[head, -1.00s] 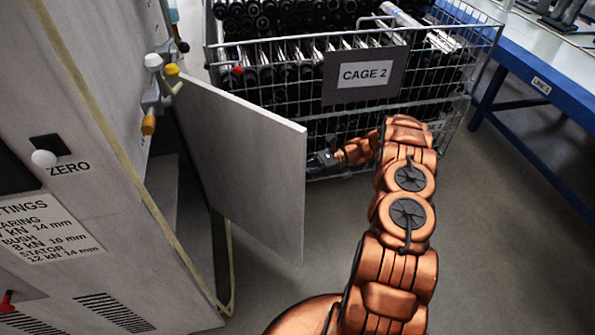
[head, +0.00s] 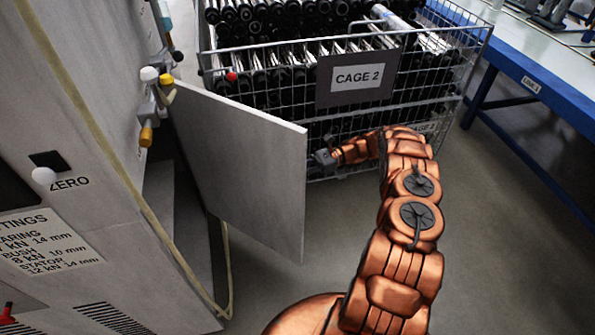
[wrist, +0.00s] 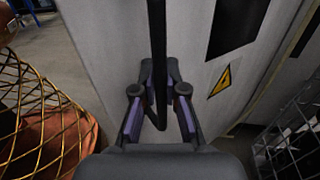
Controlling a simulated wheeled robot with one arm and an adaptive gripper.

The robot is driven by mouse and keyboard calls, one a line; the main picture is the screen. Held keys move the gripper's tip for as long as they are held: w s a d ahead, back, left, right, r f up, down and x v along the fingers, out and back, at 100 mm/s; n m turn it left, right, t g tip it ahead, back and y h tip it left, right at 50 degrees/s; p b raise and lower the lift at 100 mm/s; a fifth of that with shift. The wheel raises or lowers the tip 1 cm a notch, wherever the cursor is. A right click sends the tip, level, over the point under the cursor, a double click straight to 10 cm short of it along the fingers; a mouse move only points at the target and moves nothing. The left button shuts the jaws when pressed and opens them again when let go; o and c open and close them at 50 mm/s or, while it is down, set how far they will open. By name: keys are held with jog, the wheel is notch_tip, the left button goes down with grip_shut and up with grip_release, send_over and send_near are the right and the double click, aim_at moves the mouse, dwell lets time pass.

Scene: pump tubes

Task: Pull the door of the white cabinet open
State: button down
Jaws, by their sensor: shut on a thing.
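The white cabinet (head: 75,130) stands at the left in the head view. Its door (head: 245,170) stands well open, swung out toward the wire cage, with the dark gap to the inside showing at its left. My gripper (head: 325,157) is behind the door's far edge, partly hidden there. In the wrist view, my gripper (wrist: 157,105) is shut on the black upright door handle (wrist: 157,45), which runs between its two purple-padded fingers. The white door face (wrist: 110,45) lies behind the handle. The handle is hidden in the head view.
A wire cage marked CAGE 2 (head: 330,120), full of dark tubes, stands just beyond the door and close to my gripper. A blue bench (head: 540,85) is at the right. Grey floor (head: 500,230) is clear at the lower right.

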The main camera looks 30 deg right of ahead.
jog(key=c, duration=1.5)
grip_release()
jog(key=shift+s+d, duration=0.15)
jog(key=shift+d, duration=0.05)
jog(key=o, duration=0.3)
jog(key=shift+a, duration=0.15)
jog(key=shift+r, duration=0.15)
